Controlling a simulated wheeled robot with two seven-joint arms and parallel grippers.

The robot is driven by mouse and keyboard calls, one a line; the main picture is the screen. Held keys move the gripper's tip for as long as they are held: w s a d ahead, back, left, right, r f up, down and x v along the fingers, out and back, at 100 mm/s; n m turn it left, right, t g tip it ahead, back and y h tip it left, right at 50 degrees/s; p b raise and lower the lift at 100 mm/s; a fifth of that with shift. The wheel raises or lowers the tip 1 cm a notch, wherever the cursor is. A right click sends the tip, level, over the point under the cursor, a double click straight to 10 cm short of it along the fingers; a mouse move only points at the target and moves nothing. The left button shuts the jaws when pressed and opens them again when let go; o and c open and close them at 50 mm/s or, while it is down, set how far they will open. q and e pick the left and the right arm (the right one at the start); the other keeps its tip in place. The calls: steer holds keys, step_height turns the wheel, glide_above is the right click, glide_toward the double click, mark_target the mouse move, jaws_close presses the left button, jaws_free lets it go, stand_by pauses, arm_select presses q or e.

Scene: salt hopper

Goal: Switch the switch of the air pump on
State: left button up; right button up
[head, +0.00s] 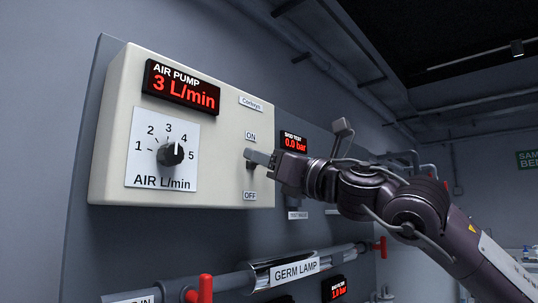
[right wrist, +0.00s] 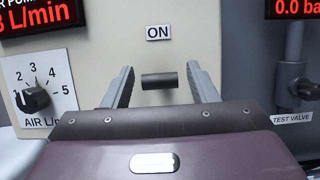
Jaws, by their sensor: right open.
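The air pump box (head: 225,112) is a cream panel on the wall with a red display (head: 180,88) reading 3 L/min. Its switch (right wrist: 160,80) shows in the right wrist view as a short dark bar below the ON label (right wrist: 159,33). My right gripper (head: 257,158) is open at the switch. In the right wrist view its fingers (right wrist: 160,72) stand either side of the bar, with gaps on both sides. My left gripper is not in view.
A dial (head: 170,154) marked AIR L/min sits left of the switch. A SAG TEST display (head: 293,143) and a test valve are to the right. Below run the GERM LAMP tube (head: 296,269) and red handles (head: 205,289).

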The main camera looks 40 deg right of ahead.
steer(key=shift+c, duration=0.3)
steer(key=c, duration=0.9)
steer(key=r+g+p, duration=0.2)
steer(key=g+p, duration=0.1)
steer(key=p, duration=0.3)
steer(key=shift+w, duration=0.1)
steer(key=shift+f, duration=0.2)
steer(key=o, duration=1)
steer(key=shift+f, duration=0.1)
steer(key=shift+c, duration=0.2)
